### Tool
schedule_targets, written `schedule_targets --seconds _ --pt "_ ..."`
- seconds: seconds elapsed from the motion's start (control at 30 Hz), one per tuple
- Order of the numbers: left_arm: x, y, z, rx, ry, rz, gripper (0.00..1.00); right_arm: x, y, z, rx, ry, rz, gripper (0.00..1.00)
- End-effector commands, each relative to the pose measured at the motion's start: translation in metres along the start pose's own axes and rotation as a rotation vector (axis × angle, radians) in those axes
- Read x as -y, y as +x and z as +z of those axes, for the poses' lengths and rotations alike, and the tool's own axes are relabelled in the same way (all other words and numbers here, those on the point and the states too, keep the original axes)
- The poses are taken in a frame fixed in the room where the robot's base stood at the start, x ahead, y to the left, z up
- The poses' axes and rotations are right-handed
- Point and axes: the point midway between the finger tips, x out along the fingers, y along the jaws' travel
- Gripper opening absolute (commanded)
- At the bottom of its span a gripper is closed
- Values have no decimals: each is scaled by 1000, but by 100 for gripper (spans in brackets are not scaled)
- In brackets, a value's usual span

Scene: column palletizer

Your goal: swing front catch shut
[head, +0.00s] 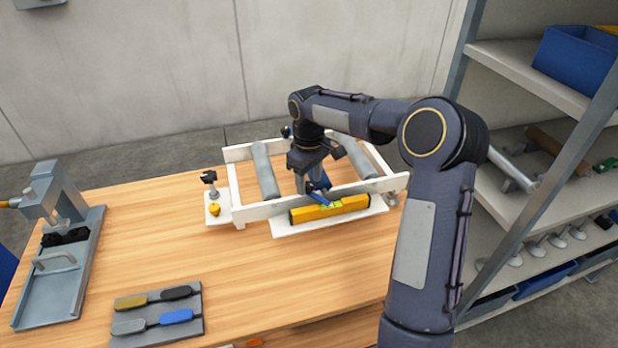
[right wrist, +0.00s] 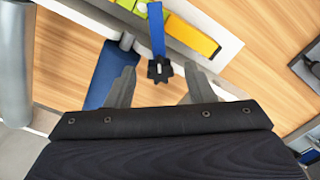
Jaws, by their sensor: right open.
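A white frame (head: 262,212) with grey rollers stands on the wooden table. The front catch, a blue lever (head: 319,198), crosses the frame's front rail beside the yellow level (head: 352,206). In the right wrist view the blue lever (right wrist: 157,28) has a black star-shaped knob at its near end. My right gripper (head: 313,186) is above the front rail, pointing down. In the right wrist view its open fingers (right wrist: 160,88) are apart, with the knob between and just beyond their tips, apparently untouched. My left gripper is not in view.
A grey press-like fixture (head: 62,265) stands at the left, and a grey tray (head: 158,314) with handled tools lies in front. A small white plate (head: 217,212) with a clamp sits left of the frame. Shelving (head: 535,80) stands at the right. The table's middle is clear.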

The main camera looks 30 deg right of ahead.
Motion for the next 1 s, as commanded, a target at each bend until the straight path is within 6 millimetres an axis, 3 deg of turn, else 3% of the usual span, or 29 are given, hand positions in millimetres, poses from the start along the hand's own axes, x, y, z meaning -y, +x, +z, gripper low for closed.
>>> schedule_targets --seconds 0.27,0.63,1.0 --pt "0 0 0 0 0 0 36 0 3 0 -1 0 0 48" --pt "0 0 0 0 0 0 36 0 3 0 -1 0 0 4" --pt "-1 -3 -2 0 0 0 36 0 2 0 1 -68 0 4"
